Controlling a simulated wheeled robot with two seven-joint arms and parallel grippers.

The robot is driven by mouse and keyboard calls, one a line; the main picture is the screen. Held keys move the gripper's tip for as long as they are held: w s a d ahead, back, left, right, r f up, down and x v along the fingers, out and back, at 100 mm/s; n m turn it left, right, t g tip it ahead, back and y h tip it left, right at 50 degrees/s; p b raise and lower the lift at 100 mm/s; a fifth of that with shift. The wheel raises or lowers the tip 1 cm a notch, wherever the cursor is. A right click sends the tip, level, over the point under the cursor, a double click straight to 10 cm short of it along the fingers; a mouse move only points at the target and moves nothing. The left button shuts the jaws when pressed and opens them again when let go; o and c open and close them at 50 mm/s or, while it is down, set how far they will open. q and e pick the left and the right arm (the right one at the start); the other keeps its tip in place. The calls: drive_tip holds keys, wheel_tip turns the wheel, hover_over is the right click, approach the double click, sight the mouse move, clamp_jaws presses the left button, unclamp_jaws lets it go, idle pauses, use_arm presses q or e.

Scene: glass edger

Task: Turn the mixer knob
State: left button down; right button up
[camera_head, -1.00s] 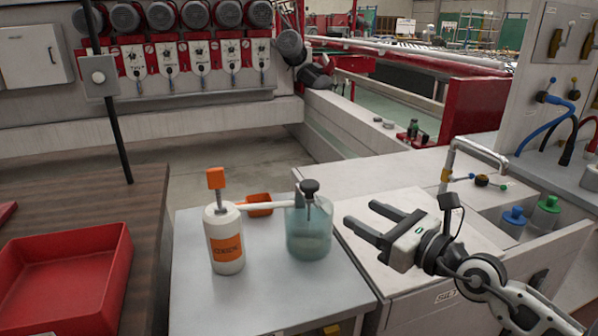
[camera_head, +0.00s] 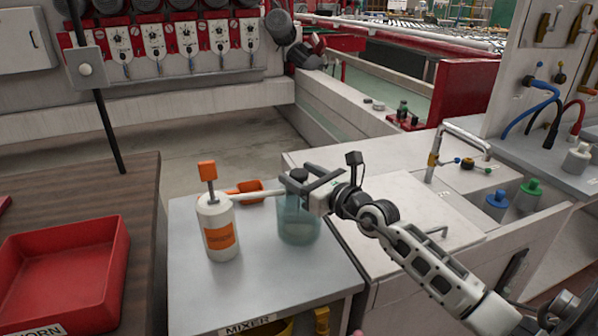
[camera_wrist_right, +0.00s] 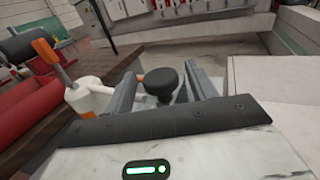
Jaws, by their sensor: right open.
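The mixer is a glass jar (camera_head: 298,222) with pale blue liquid, standing on a grey-topped table. Its black knob (camera_head: 299,176) is on top; the knob also shows in the right wrist view (camera_wrist_right: 160,83). My right gripper (camera_head: 296,177) is open at the top of the jar. In the right wrist view its two fingers (camera_wrist_right: 164,88) stand on either side of the knob, with a gap visible around it. A white bottle (camera_head: 217,228) with an orange label and orange top stands left of the jar. My left gripper is not in view.
A grey table (camera_head: 262,285) labelled MIXER carries the jar and bottle. An orange container (camera_head: 249,190) sits behind them. A red tray (camera_head: 62,275) is on the brown bench at left. A sink counter with a faucet (camera_head: 436,150) is at right.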

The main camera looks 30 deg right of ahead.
drive_tip(key=shift+w, duration=0.5)
